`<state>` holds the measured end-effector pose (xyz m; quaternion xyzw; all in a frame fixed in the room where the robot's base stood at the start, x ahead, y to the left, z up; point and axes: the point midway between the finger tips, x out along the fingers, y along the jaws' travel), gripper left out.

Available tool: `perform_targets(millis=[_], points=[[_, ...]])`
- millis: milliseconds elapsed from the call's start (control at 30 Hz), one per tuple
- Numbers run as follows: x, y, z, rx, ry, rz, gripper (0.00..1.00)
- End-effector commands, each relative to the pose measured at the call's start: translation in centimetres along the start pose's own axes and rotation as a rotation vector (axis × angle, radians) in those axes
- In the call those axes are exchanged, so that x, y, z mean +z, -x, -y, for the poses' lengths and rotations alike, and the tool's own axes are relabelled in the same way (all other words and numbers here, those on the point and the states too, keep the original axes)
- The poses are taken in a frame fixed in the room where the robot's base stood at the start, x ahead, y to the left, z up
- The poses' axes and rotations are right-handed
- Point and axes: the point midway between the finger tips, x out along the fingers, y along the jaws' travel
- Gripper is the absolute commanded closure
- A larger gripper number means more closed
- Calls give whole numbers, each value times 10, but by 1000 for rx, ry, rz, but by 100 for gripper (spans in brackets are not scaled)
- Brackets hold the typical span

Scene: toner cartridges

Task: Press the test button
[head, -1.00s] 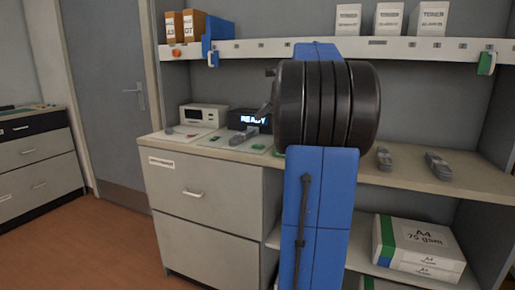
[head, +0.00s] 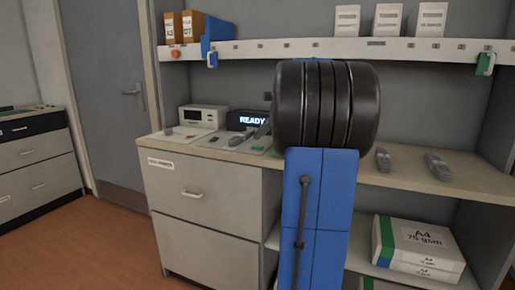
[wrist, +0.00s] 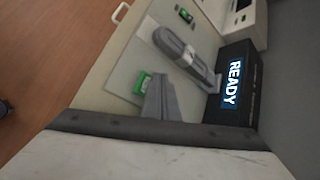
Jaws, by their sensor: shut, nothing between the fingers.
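In the wrist view, my gripper (wrist: 159,80) is shut, its grey fingers pointing down over a light panel (wrist: 125,70). A green block (wrist: 143,82), which looks like the test button, sits right beside the fingertips and is partly hidden by them. I cannot tell whether they touch. A grey toner cartridge (wrist: 178,46) lies on the same panel. Beyond it stands a black box (wrist: 232,88) with a lit READY display. In the head view, the READY box (head: 246,120) stands on the counter, and my arm hides most of the gripper and the green block.
A white device (head: 203,116) stands left of the READY box. Two grey cartridges (head: 384,160) (head: 437,166) lie on the counter (head: 480,184) right of my arm. A shelf (head: 400,48) with white toner boxes (head: 388,20) runs above. Paper packs (head: 420,240) lie below.

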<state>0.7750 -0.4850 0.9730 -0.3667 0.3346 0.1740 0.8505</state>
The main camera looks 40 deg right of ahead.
Motion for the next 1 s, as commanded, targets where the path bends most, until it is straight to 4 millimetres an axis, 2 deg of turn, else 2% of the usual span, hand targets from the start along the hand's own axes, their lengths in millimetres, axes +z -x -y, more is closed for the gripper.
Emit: perform_targets(millis=[300,1000], points=[[-6,-9,-7,0,0,1,100],[-6,-9,-7,0,0,0,100]])
